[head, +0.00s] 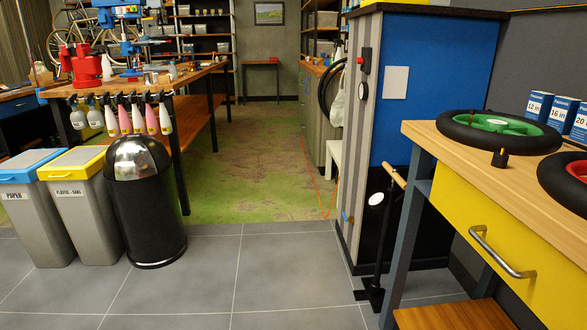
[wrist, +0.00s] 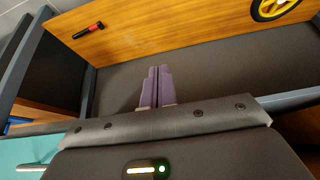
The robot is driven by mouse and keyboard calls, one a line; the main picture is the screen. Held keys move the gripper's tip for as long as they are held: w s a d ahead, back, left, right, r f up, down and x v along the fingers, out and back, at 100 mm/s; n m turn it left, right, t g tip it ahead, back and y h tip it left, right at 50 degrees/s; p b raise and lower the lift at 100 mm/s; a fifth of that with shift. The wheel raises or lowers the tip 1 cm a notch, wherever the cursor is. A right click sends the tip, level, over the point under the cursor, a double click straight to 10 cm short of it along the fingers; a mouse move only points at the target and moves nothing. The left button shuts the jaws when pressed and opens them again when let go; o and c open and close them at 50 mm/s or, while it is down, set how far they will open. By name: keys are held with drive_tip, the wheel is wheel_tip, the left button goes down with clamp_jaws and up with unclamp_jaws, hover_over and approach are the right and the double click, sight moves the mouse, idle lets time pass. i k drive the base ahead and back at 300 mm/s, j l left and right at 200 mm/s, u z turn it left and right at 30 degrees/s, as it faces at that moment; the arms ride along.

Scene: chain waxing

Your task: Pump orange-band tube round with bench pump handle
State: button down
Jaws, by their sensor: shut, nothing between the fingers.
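A floor pump stands by the bench's left end in the head view, with a wooden crossbar handle (head: 394,176), a white round gauge (head: 376,199) and a black foot (head: 371,296) on the tiles. A black tube round with a green centre (head: 498,127) lies on the bench top. One with a red centre (head: 568,178) is cut by the right edge. I see no orange band on either. My gripper (wrist: 159,68) shows only in the wrist view. Its purple fingers are shut together and empty, over a dark surface. No pump handle shows there.
The wooden bench (head: 455,150) has a yellow drawer (head: 480,245). Blue size boxes (head: 552,110) stand at its back. A blue cabinet (head: 425,80) is behind the pump. Bins (head: 145,200) stand left; the middle floor is clear. The wrist view shows a red-black object (wrist: 90,30) and yellow wheel (wrist: 270,10).

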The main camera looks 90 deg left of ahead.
sight(395, 177)
drive_tip(key=u, duration=2.4)
drive_tip(key=z, duration=2.45)
drive_tip(key=k+j, duration=0.1)
drive_tip(key=j, duration=0.5)
drive_tip(key=k+j+z, duration=0.1)
drive_tip(key=j, duration=0.5)
drive_tip(key=k+j, duration=0.15)
drive_tip(key=j, duration=0.5)
drive_tip(key=k+j, duration=0.1)
drive_tip(key=j, duration=0.5)
drive_tip(key=k+j+z, duration=0.1)
drive_tip(key=j, duration=0.5)
drive_tip(key=k+j, duration=0.2)
drive_tip(key=j, duration=0.35)
drive_tip(key=k+j, duration=0.15)
drive_tip(key=j, duration=0.45)
drive_tip(key=k+j+z, duration=0.1)
drive_tip(key=j, duration=0.5)
drive_tip(key=i+j, duration=0.15)
drive_tip(key=j, duration=0.15)
drive_tip(key=i+j, duration=0.15)
drive_tip(key=j+z, duration=0.05)
drive_tip(key=j, duration=0.05)
